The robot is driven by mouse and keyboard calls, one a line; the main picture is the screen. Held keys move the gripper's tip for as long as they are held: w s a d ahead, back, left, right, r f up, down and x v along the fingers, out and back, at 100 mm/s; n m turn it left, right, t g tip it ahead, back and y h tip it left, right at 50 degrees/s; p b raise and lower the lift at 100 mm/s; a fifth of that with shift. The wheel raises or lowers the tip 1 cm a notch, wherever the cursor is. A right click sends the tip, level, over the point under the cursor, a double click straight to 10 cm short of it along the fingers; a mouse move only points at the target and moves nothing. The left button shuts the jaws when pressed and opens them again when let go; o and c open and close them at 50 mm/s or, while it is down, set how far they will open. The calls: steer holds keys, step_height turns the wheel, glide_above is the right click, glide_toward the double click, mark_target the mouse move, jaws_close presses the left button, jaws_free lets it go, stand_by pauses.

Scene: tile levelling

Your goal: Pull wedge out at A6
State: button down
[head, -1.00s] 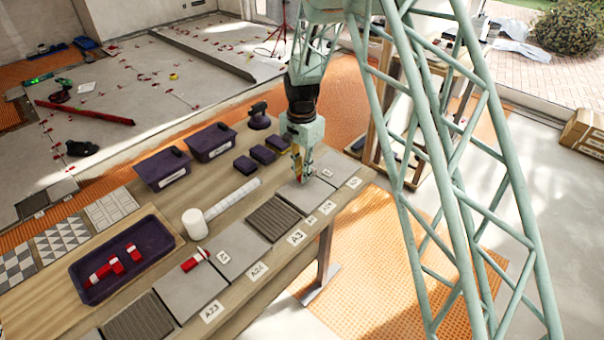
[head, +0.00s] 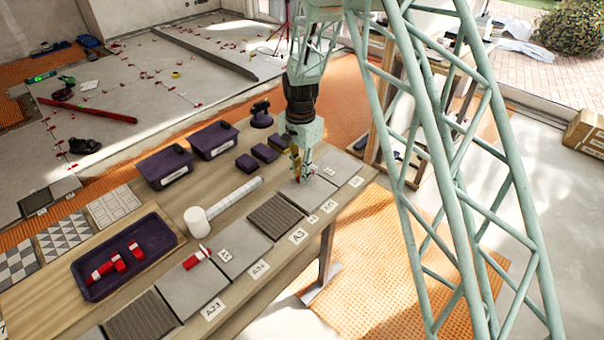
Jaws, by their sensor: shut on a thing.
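My gripper (head: 298,177) points down at the far end of the workbench, low over the joint between grey tiles (head: 319,188). It is shut on a small red piece, which looks like the wedge; the fingers hide most of it. I cannot tell whether the wedge is still in its clip. The label A6 cannot be made out from here. Another red wedge (head: 194,260) with a white clip sits at the joint of two nearer grey tiles, beside a label that looks like A5.
A dark tray (head: 163,272) holds several red wedges. Purple bins (head: 163,167), small dark blocks (head: 264,153) and a white-headed mallet (head: 197,221) lie behind the tile row. A dark ribbed tile (head: 275,217) is nearer me than the gripper.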

steer(key=shift+s+a, duration=0.9)
steer(key=shift+s, duration=0.25)
steer(key=shift+r, duration=0.2)
stand_by(0.4)
steer(key=shift+r+p, duration=1.45)
steer(key=shift+r, duration=1.4)
